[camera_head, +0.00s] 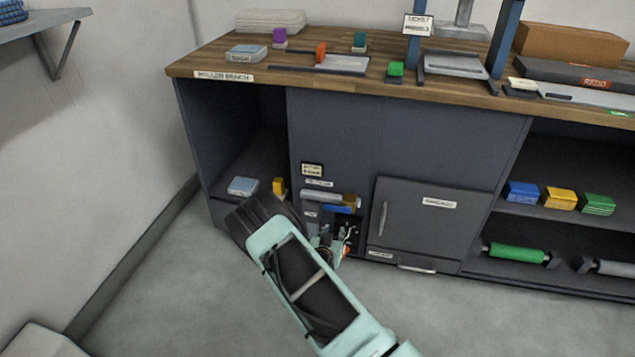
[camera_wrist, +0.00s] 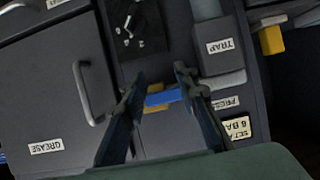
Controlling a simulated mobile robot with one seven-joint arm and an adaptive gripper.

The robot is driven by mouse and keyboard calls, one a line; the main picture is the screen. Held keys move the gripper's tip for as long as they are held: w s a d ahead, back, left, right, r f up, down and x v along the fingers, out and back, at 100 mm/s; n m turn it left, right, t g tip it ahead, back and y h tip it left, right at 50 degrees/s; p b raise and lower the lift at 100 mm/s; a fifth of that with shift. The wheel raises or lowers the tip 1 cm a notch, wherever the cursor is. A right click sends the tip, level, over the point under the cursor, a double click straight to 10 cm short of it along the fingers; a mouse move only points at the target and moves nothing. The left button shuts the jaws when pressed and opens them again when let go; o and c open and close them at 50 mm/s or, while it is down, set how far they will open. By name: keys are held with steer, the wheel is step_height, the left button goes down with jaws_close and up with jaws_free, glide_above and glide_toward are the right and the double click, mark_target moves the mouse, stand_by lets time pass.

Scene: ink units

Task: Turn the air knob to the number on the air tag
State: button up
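The cream tag (camera_head: 312,170) is on the dark cabinet front. It also shows in the wrist view (camera_wrist: 236,130), tilted, with text that seems to read "SET A…" and "6 BA…", the rest unclear. Below it in the head view are a small label, a grey bar (camera_head: 320,195), a blue bar (camera_head: 337,209) and a yellow block (camera_head: 351,201). No part is clearly marked as the air knob. My gripper (camera_wrist: 158,82) is open, with the blue bar (camera_wrist: 162,97) showing between its fingers in the wrist view. I cannot tell whether they touch it.
A closed grease door (camera_head: 425,225) with a handle is right of the panel. A grey part labelled TRAP (camera_wrist: 212,45) is close to one finger. An open shelf bay (camera_head: 245,150) is at the left.

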steer(key=w+a+r+p, duration=0.2)
steer(key=r, duration=0.6)
steer(key=w+a+r+p, duration=0.2)
steer(key=r+p, duration=0.1)
steer(key=r, duration=0.6)
steer(key=shift+a+r+g+y, duration=0.2)
steer(key=shift+a+g+y, duration=0.1)
